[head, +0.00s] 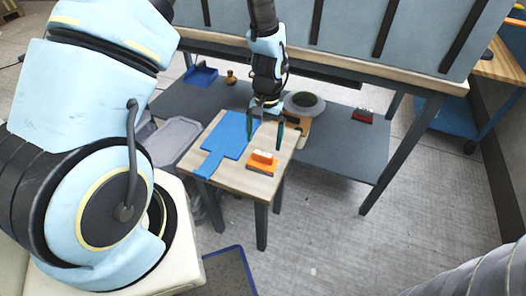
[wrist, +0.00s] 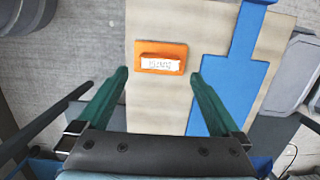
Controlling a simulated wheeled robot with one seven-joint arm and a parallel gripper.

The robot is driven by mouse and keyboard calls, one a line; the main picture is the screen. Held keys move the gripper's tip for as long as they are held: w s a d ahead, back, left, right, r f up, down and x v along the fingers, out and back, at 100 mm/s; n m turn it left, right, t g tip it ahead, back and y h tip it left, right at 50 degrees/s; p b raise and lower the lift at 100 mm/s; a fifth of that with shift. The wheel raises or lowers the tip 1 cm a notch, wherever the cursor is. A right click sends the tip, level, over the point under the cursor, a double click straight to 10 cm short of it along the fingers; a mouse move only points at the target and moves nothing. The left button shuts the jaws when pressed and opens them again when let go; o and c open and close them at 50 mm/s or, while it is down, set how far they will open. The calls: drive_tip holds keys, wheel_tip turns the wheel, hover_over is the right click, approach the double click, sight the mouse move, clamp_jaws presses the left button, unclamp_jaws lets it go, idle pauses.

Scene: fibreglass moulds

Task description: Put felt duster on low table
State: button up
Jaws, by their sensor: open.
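My gripper (head: 265,143) is open above the tabletop, just behind the duster in the head view. In the wrist view its two green fingers (wrist: 159,75) are spread, with the duster between and just beyond their tips. Nothing is held. The height of the fingertips above the table is hard to tell.
A blue paddle-shaped sheet (head: 228,135) covers much of the tabletop's left side. Behind is a grey low shelf (head: 335,155) with a dark round bowl (head: 304,101), a red-and-black block (head: 363,115) and a blue tray (head: 201,75). A grey bin (head: 172,141) stands left.

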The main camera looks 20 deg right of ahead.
drive_tip(key=shift+w+d+r+b, duration=0.1)
drive_tip(key=shift+w+r+b, duration=0.1)
drive_tip(key=shift+r, duration=1.15)
drive_tip(key=shift+w+d+r+b, duration=0.1)
drive_tip(key=shift+w+r+b, duration=0.05)
drive_tip(key=shift+r, duration=1.2)
drive_tip(key=w+a+r+n+t+h, duration=0.1)
drive_tip(key=w+a+r+n, duration=0.25)
drive_tip(key=a+r, duration=0.65)
drive_tip(key=s+a+r+n+t, duration=0.1)
drive_tip(key=a+r+n, duration=0.1)
drive_tip(key=a, duration=0.6)
drive_tip(key=s+a+r+n+t, duration=0.1)
drive_tip(key=a+r, duration=0.3)
drive_tip(key=a, duration=0.5)
drive_tip(key=shift+s+r+n, duration=0.15)
drive_tip(key=shift+s+n, duration=0.3)
drive_tip(key=shift+s, duration=0.15)
